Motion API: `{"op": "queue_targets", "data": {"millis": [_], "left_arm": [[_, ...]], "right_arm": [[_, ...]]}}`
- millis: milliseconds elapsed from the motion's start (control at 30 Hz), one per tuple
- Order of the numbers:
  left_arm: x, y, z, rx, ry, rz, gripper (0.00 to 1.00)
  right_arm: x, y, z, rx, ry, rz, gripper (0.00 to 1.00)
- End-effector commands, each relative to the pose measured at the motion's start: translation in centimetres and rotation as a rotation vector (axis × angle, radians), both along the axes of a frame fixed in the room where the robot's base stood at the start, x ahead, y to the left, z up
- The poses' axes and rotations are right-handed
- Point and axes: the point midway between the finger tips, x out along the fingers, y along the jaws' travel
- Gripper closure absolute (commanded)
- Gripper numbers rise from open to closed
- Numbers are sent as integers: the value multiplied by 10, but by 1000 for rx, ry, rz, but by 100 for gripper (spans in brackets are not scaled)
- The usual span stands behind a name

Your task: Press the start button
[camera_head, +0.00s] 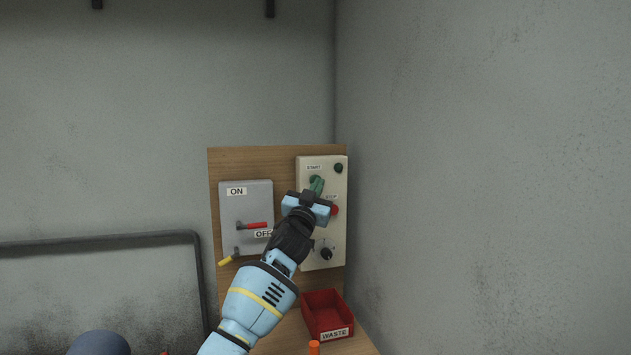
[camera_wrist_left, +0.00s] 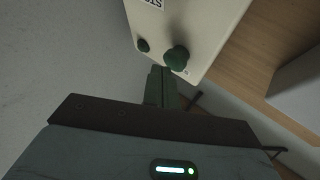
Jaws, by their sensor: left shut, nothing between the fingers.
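The control box (camera_head: 308,259) is a cream panel on a wooden board, with a START label near its top. The green start button (camera_wrist_left: 177,58) is a rounded knob standing out from the panel in the left wrist view. My left gripper (camera_head: 317,183) is shut and empty in front of the upper part of the box. In the wrist view its fingertips (camera_wrist_left: 161,72) are right beside the button's edge; I cannot tell whether they touch it. My right gripper is not in view.
A red stop button (camera_head: 335,210) and a black rotary knob (camera_head: 326,254) sit lower on the box. A small dark lamp (camera_head: 339,168) is at its top right. A grey switch box (camera_head: 232,210) with a red lever is left. A red waste bin (camera_head: 325,314) stands below.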

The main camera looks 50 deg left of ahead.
Motion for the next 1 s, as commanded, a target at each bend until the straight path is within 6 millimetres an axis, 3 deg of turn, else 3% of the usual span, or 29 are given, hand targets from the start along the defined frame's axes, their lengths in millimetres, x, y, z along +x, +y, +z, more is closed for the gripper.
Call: {"op": "queue_targets", "data": {"millis": [533,1000], "left_arm": [[-5,-9,1,-1,-2,-1,100],[-23,-44,2,-1,-4,-2,100]], "right_arm": [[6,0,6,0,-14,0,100],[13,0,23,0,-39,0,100]]}}
